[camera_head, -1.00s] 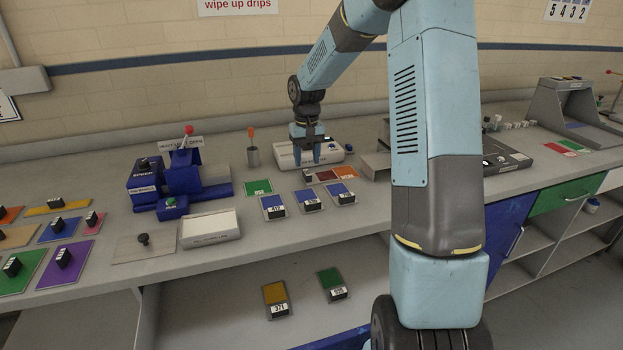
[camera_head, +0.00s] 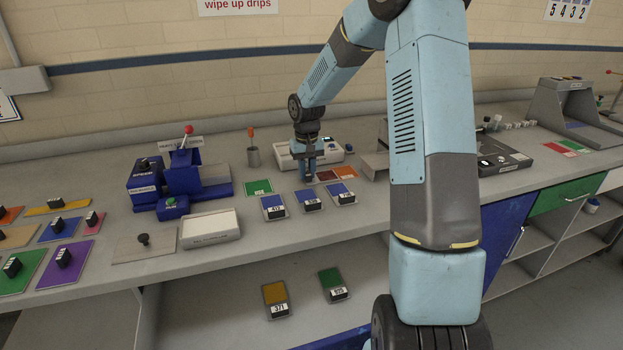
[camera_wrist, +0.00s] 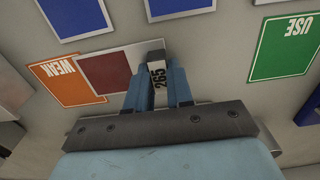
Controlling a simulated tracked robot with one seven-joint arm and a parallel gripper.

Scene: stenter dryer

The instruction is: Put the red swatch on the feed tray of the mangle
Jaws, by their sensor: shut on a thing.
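The dark red swatch (camera_head: 327,175) lies flat on the bench. In the wrist view the red swatch (camera_wrist: 108,71) has a block tab marked 265 (camera_wrist: 157,74) at one end. My gripper (camera_head: 308,179) is down at bench level at the swatch's left end. In the wrist view my gripper (camera_wrist: 158,80) has its fingers shut on that tab. A blue machine (camera_head: 183,172) with a red-knobbed lever, likely the mangle, stands to the left. Its blue ledge (camera_head: 214,190) is bare. I cannot read its labels.
Three blue swatches (camera_head: 311,200) lie in front of my gripper. A green USE card (camera_head: 258,187) lies left, and an orange WEAK card (camera_head: 345,172) right. A metal cup (camera_head: 253,157) and a white device (camera_head: 318,153) stand behind. A white tray (camera_head: 210,228) is at front left.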

